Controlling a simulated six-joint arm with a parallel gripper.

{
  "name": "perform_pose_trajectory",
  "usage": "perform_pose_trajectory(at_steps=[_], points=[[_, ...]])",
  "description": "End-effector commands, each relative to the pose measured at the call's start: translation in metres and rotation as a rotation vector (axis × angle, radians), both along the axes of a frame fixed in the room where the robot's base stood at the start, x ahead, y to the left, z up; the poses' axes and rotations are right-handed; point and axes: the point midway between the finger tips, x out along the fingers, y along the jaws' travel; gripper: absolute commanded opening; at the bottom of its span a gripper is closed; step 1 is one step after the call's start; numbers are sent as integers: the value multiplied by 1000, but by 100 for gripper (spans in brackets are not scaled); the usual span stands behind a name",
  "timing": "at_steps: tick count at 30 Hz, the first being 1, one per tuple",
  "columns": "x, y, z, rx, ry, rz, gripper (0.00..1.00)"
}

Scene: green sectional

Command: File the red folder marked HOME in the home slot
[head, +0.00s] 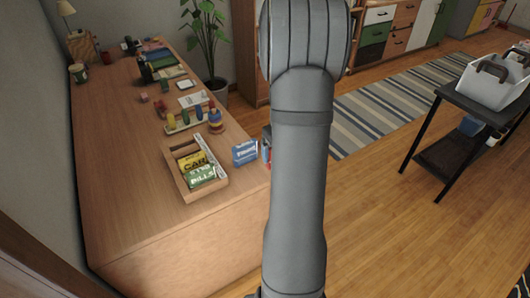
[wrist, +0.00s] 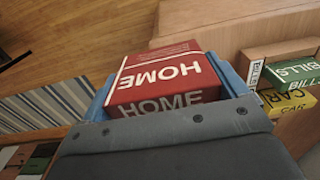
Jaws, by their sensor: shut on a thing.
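The red folder marked HOME (wrist: 165,75) fills the middle of the wrist view. My gripper (wrist: 165,95) is shut on it, with a blue finger on each side. In the head view my arm hides most of the gripper and folder; a small blue and red patch (head: 267,150) shows at its left edge, beside the desk. The wooden file holder (head: 172,170) stands on the desk, left of my arm. It holds a yellow CAR folder (head: 190,161) and a green BILLS folder (head: 201,175). The held folder is apart from the holder. The home slot's label is not readable.
A toy with colored pegs (head: 185,121) and a stacking toy (head: 215,121) stand behind the holder. The desk's (head: 125,200) left front is clear. A black side table (head: 460,100) stands right.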

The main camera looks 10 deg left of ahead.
Motion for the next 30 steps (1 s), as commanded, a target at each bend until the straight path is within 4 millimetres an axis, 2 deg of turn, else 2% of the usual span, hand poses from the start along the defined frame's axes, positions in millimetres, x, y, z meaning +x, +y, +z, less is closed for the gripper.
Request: perform_pose_trajectory(at_steps=[1,5,8,11,15,22,26,30], points=[[-1,-7,5,0,-1,-2,68],[0,-17,11,1,-1,-1,68],[11,-16,12,0,0,0,68],[34,-7,12,1,-1,0,68],[73,13,13,0,-1,3,68],[121,47,18,0,-1,9,68],[136,79,18,0,0,14,68],[130,125,11,0,1,9,68]])
